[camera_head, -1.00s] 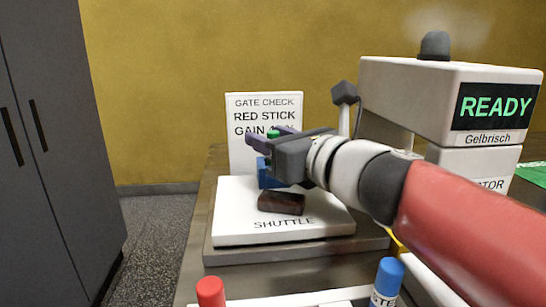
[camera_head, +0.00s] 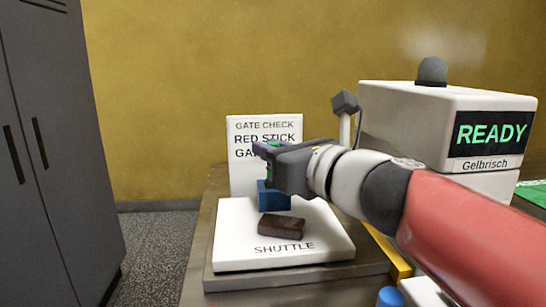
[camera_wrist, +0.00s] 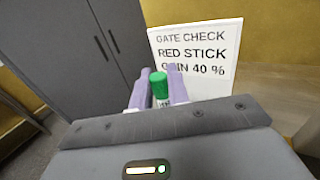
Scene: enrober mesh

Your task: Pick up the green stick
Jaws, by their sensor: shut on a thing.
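The green stick (camera_wrist: 159,83) shows in the wrist view as a green cap above a white labelled body, upright between the two lavender fingers of my gripper (camera_wrist: 160,90). The fingers are closed on it from both sides. In the head view my gripper (camera_head: 267,158) is raised above the back of the white shuttle plate (camera_head: 235,235), in front of the sign. Only small bits of green show between the fingers there; the rest of the stick is hidden.
A blue block (camera_head: 272,196) and a dark brown bar (camera_head: 281,227) are on the shuttle plate below my gripper. The gate check sign (camera_head: 240,180) stands behind. A white machine reading READY (camera_head: 415,120) is on the right. A blue cap (camera_head: 390,297) shows at the bottom edge.

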